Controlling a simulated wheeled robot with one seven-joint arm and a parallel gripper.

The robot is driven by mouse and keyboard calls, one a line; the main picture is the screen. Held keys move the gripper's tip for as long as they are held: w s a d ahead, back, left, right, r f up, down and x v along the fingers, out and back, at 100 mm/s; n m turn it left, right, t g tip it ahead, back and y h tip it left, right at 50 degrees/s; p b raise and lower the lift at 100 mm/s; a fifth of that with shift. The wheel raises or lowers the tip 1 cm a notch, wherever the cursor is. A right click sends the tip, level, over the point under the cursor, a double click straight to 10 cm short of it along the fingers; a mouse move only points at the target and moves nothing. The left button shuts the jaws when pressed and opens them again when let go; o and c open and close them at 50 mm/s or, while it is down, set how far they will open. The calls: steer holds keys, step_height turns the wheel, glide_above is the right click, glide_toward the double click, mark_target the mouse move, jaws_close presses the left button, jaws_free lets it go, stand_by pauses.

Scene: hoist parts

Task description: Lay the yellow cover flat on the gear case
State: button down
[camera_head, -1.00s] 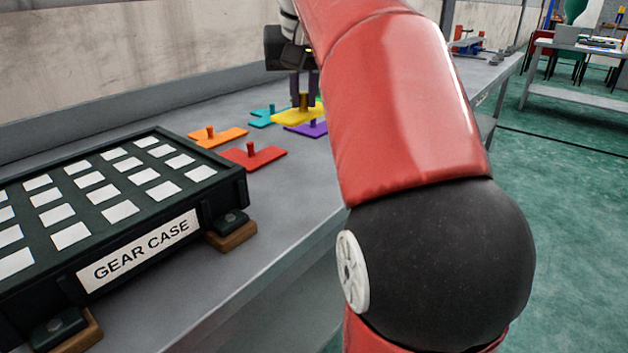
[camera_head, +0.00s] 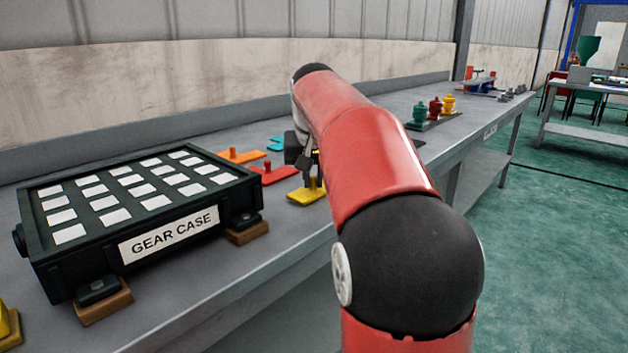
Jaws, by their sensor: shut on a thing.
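The yellow cover (camera_head: 303,196) is a flat plate with an upright peg, near the bench's front edge, right of the gear case. My gripper (camera_head: 314,178) is shut on its peg, partly hidden by my red arm. The cover looks close over the bench; I cannot tell whether it touches. The gear case (camera_head: 44,270) is a dark box with a white "GEAR CASE" label and rows of white squares on its top. It stands on the bench at left, on wooden blocks.
A red cover (camera_head: 272,176), an orange cover (camera_head: 240,155) and a teal cover (camera_head: 276,144) lie behind the yellow one. Green, red and yellow knobbed parts (camera_head: 434,109) stand farther right on the bench. A yellow object (camera_head: 6,325) sits at the lower left.

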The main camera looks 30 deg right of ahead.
steer(key=shift+f, duration=0.2)
steer(key=c, duration=1.4)
jaws_free()
steer(key=shift+c, duration=0.2)
steer(key=shift+f+b, duration=0.1)
steer(key=shift+b, duration=0.35)
